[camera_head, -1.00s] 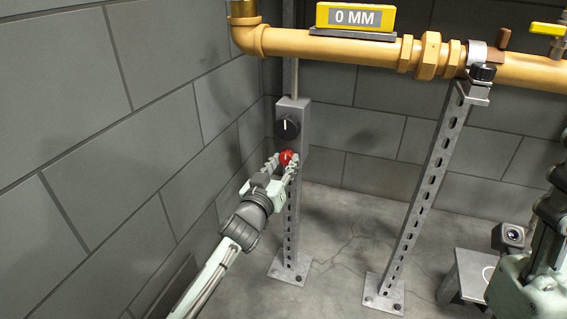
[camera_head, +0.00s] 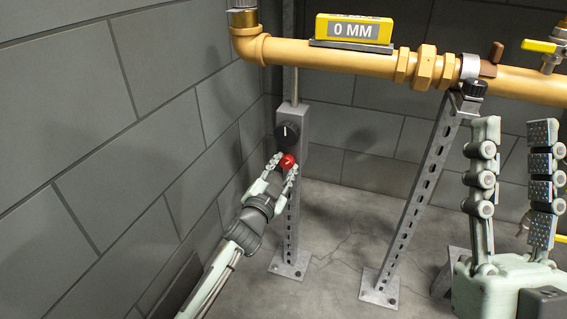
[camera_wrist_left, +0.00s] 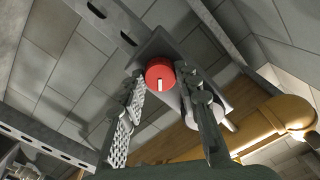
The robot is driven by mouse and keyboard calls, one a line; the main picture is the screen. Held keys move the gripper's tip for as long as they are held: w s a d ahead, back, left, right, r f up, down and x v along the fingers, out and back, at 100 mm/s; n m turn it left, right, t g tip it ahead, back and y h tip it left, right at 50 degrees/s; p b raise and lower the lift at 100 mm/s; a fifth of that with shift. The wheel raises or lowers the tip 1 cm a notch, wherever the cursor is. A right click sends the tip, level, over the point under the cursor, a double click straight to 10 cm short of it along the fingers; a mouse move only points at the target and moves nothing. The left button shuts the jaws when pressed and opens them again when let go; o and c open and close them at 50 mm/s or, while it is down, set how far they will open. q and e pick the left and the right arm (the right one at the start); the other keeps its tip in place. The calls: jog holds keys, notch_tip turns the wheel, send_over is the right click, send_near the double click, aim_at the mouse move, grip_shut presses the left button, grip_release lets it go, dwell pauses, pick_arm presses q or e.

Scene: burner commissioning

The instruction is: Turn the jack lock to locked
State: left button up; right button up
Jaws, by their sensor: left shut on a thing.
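The jack lock is a round red knob (camera_head: 287,161) on the front of the grey jack housing (camera_head: 305,125), below a black knob (camera_head: 287,132) with a white mark. My left gripper (camera_head: 285,166) is shut on the red knob, one finger on each side. In the left wrist view the red knob (camera_wrist_left: 160,74) sits between the fingertips, its white mark pointing down in the picture. The black knob there is partly hidden behind a finger. My right gripper (camera_head: 514,124) is raised at the right, open and empty.
A yellow pipe (camera_head: 330,55) runs above, carrying a yellow display (camera_head: 353,31) reading 0 MM. A slanted perforated strut (camera_head: 425,185) stands right of the jack post (camera_head: 291,220). A block wall (camera_head: 90,130) is close on the left.

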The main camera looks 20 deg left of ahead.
pick_arm(q)
jog(key=m, duration=0.3)
jog(key=shift+m+p, duration=0.4)
jog(key=m, duration=0.4)
jog(key=shift+m, duration=0.4)
pick_arm(e)
jog(key=w+f+g, duration=0.1)
jog(key=w+a+g, duration=0.1)
jog(key=shift+w+a+f+g, duration=0.2)
jog(key=shift+f+g, duration=0.1)
jog(key=shift+f, duration=0.1)
pick_arm(q)
jog(key=shift+m, duration=0.3)
pick_arm(e)
jog(key=shift+f, duration=0.1)
pick_arm(q)
jog(key=o, duration=1.2)
jog(key=shift+c, duration=0.2)
